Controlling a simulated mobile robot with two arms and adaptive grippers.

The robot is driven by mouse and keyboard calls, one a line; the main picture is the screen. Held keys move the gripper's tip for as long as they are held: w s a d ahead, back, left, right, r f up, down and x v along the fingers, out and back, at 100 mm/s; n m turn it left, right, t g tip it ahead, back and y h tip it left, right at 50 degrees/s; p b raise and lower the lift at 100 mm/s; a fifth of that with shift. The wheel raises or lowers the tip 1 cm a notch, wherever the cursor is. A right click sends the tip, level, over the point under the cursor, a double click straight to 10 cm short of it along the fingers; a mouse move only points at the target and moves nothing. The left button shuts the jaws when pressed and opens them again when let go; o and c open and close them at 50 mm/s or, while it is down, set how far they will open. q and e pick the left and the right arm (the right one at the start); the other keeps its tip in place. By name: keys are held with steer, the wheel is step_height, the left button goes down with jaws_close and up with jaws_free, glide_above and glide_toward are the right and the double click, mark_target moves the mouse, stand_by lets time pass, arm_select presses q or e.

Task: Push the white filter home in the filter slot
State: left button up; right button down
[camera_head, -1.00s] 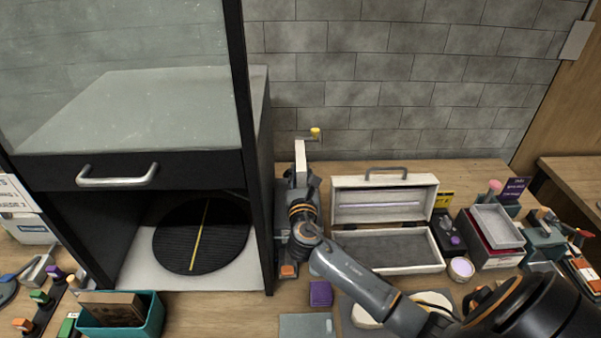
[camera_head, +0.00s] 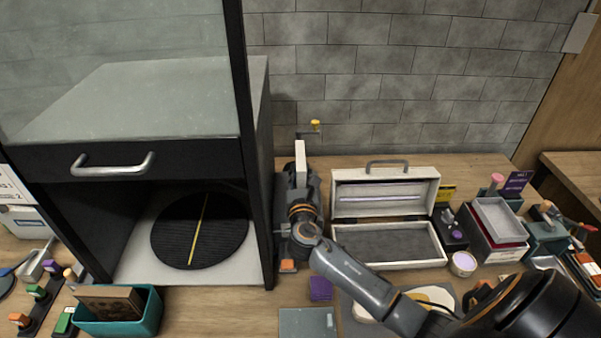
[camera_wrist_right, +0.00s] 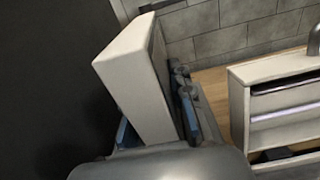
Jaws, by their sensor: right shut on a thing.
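The white filter (camera_head: 300,158) is a pale upright slab to the right of the black cabinet in the head view. In the right wrist view the filter (camera_wrist_right: 138,75) stands large between the blue-padded fingers. My right gripper (camera_head: 303,188) is shut on its lower part. The filter slot cannot be made out; the gripper and arm cover the area below the filter, so I cannot tell whether the filter sits in it. My left gripper is not in view.
The black cabinet (camera_head: 262,190) stands close on the left, with a ribbed black disc (camera_head: 180,232) inside. A small yellow-knobbed fitting (camera_head: 315,124) is behind the filter. An open white case (camera_head: 388,262) lies to the right. A purple block (camera_head: 320,289) and a teal bin (camera_head: 148,317) are in front.

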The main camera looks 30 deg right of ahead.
steer(key=shift+f, duration=0.25)
steer(key=c, duration=1.1)
jaws_free()
steer(key=v, duration=1.2)
steer(key=shift+s+f, duration=0.1)
steer(key=shift+s, duration=0.05)
